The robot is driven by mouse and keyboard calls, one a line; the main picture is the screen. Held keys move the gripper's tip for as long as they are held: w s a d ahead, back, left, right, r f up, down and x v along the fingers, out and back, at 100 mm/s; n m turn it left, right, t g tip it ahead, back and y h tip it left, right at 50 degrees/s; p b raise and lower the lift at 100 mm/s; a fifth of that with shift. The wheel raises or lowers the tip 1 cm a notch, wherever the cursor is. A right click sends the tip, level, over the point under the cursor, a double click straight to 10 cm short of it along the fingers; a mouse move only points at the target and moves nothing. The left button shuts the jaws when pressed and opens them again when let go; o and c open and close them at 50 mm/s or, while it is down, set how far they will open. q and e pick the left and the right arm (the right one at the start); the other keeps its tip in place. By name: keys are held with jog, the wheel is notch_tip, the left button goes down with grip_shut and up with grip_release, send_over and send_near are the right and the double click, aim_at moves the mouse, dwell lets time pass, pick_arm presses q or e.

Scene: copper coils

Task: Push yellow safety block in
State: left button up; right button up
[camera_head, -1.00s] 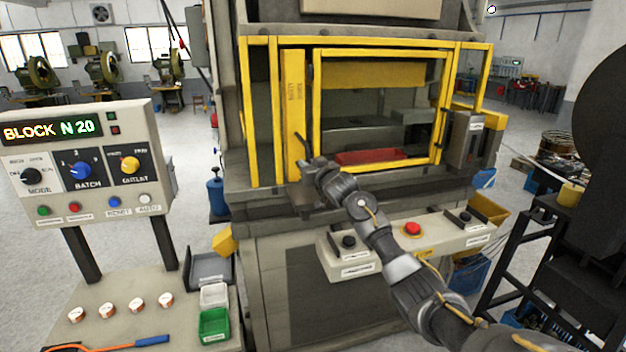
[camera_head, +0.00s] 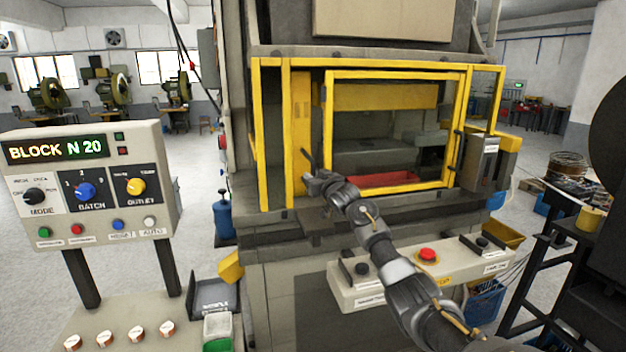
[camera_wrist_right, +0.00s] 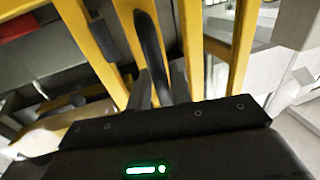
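The yellow safety block (camera_head: 301,115) is a tall upright slab at the left of the press opening. It stands behind the yellow guard frame (camera_head: 287,135), and its lower part is partly hidden by my right gripper. My right gripper (camera_head: 309,168) is in front of the block's lower end, at the door's left edge. In the right wrist view its dark fingers (camera_wrist_right: 160,85) point at yellow uprights. A dark rounded bar overlaps them, so finger opening and contact with the block are unclear. My left gripper is out of view.
A red tray (camera_head: 382,180) lies inside the press behind the yellow-framed door (camera_head: 395,75). The control panel (camera_head: 85,185) at left reads BLOCK N 20.

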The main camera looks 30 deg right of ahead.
jog(key=shift+o, duration=1)
jog(key=shift+w+f, duration=0.2)
jog(key=shift+f, duration=0.05)
jog(key=s+a+b, duration=0.1)
jog(key=s+b, duration=0.2)
jog(key=s, duration=0.7)
jog(key=shift+s+a, duration=0.15)
jog(key=shift+s, duration=0.25)
